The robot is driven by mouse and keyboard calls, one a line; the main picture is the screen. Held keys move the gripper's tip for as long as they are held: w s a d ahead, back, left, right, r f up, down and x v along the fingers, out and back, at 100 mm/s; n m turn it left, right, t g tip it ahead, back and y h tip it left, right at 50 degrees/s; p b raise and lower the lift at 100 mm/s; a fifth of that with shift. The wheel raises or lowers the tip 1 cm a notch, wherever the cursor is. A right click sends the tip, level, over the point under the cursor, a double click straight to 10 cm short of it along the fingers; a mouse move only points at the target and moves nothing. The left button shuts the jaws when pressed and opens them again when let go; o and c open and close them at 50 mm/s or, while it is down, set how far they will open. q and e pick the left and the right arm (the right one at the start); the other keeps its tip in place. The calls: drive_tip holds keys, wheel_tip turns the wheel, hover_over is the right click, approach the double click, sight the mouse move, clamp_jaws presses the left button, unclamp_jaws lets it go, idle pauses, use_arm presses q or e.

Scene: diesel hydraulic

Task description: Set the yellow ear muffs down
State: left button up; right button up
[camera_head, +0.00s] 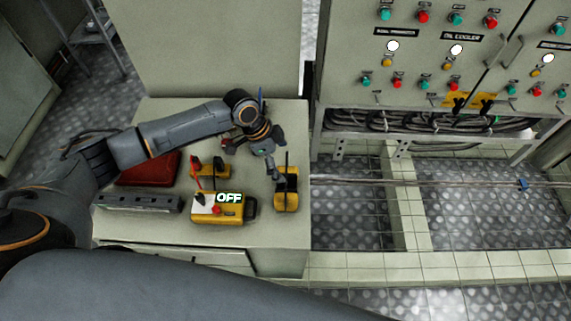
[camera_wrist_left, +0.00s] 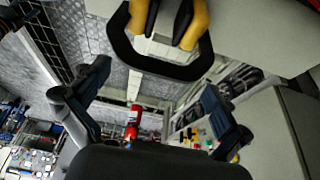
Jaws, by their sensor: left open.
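The yellow ear muffs (camera_head: 286,201) with a black headband rest near the right edge of the pale green cabinet top (camera_head: 262,226). In the left wrist view the ear muffs (camera_wrist_left: 196,24) show at the top, the dark band toward my fingers. My left gripper (camera_head: 274,172) is just beside the band in the head view. In the wrist view its two fingers (camera_wrist_left: 150,105) are spread wide, with nothing held between them. I cannot tell whether a finger touches the band. My right gripper is not in view.
A yellow box (camera_head: 218,212) labelled OFF, another yellow and black item (camera_head: 209,171), a red case (camera_head: 150,169) and a grey bar (camera_head: 137,203) share the top. A control cabinet (camera_head: 430,70) stands to the right.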

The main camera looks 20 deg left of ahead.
use_arm(q)
drive_tip(key=v, duration=0.8)
drive_tip(key=shift+a+r, duration=0.15)
drive_tip(key=shift+r, duration=0.2)
drive_tip(key=shift+s, duration=0.15)
